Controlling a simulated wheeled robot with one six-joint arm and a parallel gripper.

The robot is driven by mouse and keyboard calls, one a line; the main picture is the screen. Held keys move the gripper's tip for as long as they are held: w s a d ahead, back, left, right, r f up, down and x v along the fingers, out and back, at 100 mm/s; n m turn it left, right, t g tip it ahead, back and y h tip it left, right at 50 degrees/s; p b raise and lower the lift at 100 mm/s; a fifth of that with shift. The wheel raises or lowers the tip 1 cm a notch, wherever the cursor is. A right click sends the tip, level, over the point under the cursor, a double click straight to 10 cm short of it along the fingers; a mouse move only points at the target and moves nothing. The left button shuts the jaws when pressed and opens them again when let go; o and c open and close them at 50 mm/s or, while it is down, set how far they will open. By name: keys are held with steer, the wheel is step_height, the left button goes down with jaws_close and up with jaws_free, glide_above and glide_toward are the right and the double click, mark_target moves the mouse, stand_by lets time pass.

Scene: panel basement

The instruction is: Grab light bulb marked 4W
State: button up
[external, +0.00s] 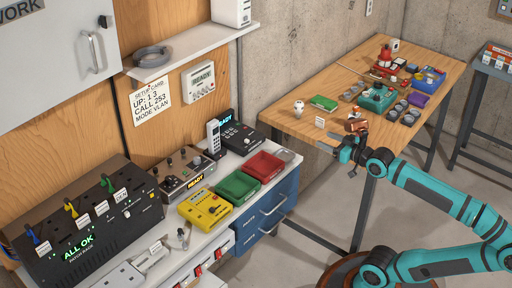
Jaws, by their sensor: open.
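A small white, rounded object (298,106) that looks like a light bulb stands near the left front edge of the wooden table (285,122). A small white tag (320,122) stands to its right; its writing is too small to read, and I cannot make out a 4W mark anywhere. My gripper (347,154) is at the table's front edge, to the right of and nearer the camera than the white object. It is open and apart from that object. I see nothing between its jaws, though they are small in this view.
A copper-brown object (357,125) lies close behind my gripper.

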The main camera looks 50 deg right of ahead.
steer(key=shift+o, duration=1)
